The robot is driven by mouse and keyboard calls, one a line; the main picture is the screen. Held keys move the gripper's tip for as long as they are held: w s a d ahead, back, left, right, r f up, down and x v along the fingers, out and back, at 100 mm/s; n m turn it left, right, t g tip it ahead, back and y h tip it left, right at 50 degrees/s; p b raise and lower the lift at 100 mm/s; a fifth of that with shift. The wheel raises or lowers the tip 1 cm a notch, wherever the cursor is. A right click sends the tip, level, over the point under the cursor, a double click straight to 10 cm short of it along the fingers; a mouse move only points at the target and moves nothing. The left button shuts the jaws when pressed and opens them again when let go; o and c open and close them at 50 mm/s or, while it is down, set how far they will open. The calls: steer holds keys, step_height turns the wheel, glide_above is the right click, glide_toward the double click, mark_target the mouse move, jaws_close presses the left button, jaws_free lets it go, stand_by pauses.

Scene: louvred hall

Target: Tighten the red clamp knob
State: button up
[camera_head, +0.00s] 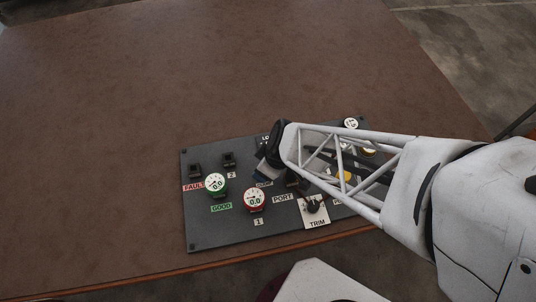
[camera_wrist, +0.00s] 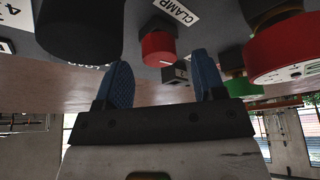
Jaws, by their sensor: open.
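The red clamp knob (camera_wrist: 158,48) is in the upper middle of the wrist view, under a white CLAMP label (camera_wrist: 176,12) on the dark panel. My gripper (camera_wrist: 163,78) is open and empty, with one blue finger to each side of the knob in the picture. The knob shows in the gap at the fingertips; neither finger visibly touches it. In the head view my gripper (camera_head: 264,163) is over the middle of the dark grey panel (camera_head: 215,236). The knob is hidden there behind my gripper and arm.
A red-rimmed gauge (camera_head: 254,200) and a green-rimmed gauge (camera_head: 215,184) stand on the panel near my gripper. A black TRIM knob (camera_head: 312,205) is to the right. A large black knob (camera_wrist: 80,30) is close to the left finger. The brown table (camera_head: 130,90) is bare behind the panel.

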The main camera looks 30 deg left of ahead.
steer(key=shift+x, duration=1.05)
steer(key=c, duration=0.9)
